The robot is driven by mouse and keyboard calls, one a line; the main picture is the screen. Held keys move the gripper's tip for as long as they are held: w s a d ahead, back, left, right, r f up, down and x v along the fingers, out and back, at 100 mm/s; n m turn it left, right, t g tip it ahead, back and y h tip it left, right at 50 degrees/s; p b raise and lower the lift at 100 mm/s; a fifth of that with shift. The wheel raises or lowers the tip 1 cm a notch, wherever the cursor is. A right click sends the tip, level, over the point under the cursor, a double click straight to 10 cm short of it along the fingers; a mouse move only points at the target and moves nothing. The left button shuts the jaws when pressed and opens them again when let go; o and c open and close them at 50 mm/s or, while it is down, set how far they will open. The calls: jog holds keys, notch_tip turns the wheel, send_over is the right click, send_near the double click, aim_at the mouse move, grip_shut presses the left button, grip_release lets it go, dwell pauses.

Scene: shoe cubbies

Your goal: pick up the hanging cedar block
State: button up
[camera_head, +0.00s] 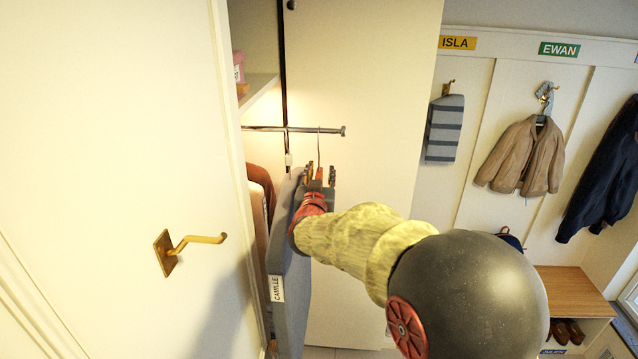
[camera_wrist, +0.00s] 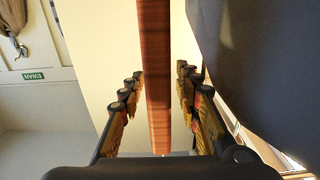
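The cedar block (camera_wrist: 155,60) is a long reddish-brown wooden piece that runs down the middle of the wrist view. In the head view a small part of it (camera_head: 319,173) shows under a thin wire hook on the closet rail. My gripper (camera_wrist: 158,78) is open, with one finger on each side of the block. A gap shows between the block and each finger. In the head view my gripper (camera_head: 320,176) is just below the rail, and my arm hides most of the block.
The closet rail (camera_head: 290,129) ends in a knob at right. Grey garment bag (camera_head: 288,265) labelled CAMILLE hangs close beside my gripper. A white door with a brass hook (camera_head: 195,241) stands at left. Coats and a wooden bench (camera_head: 570,290) are at right.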

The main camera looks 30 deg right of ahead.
jog(key=shift+c, duration=0.7)
grip_shut()
